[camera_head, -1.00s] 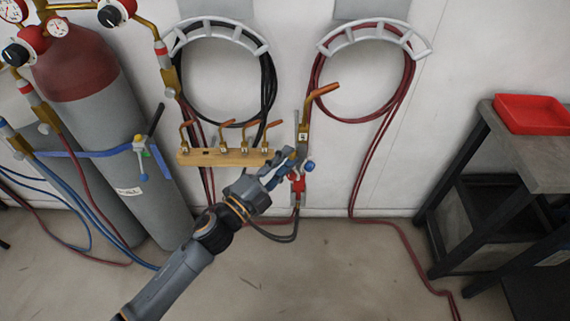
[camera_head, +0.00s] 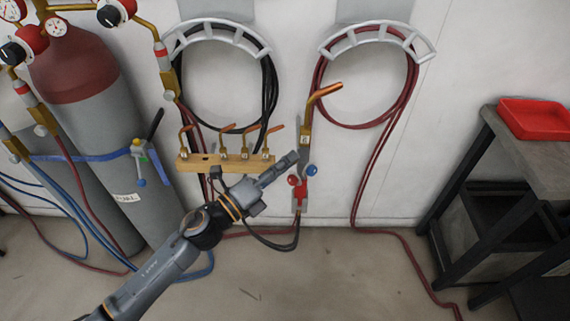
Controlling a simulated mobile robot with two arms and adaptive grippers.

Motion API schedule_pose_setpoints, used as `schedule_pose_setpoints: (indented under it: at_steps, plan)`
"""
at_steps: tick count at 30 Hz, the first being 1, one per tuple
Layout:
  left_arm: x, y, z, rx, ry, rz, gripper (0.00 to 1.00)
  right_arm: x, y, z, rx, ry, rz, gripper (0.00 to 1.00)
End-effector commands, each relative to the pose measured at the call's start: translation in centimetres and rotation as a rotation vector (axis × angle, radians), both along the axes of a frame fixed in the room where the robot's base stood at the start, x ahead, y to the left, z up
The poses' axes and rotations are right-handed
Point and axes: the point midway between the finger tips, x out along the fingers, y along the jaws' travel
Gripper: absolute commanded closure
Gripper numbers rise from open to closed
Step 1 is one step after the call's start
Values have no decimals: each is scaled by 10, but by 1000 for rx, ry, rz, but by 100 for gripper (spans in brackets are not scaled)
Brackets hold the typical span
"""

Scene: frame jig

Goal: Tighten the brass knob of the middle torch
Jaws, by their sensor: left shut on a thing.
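A torch (camera_head: 305,133) hangs upright at the middle of the wall, with a brass upper part and a bent copper tip. Below are a red knob (camera_head: 294,180) and a blue knob (camera_head: 312,170). My left gripper (camera_head: 291,159) reaches in from the lower left and is shut on the torch, just below its brass part. The fingers cover the spot they grip, so I cannot tell whether they hold the brass knob itself. My right gripper is not in view.
A wooden rack (camera_head: 200,163) with several copper-tipped nozzles is just left of the torch. Hose coils hang on two wall brackets (camera_head: 378,36). Gas cylinders (camera_head: 95,115) stand left. A dark table (camera_head: 535,160) with a red tray (camera_head: 533,112) stands right. Hoses cross the floor.

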Motion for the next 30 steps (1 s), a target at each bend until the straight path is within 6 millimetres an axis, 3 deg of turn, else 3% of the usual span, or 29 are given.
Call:
schedule_pose_setpoints:
  at_steps: [17, 18, 21, 30]
  plan:
    - [0, 0, -1, 25, -22, 0, 100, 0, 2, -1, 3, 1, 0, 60]
    - [0, 0, -1, 25, -22, 0, 73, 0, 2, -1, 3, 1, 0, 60]
    - [0, 0, -1, 25, -22, 0, 56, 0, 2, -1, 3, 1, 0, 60]
    - [-1, 1, -1, 23, -21, 1, 56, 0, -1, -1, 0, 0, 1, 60]
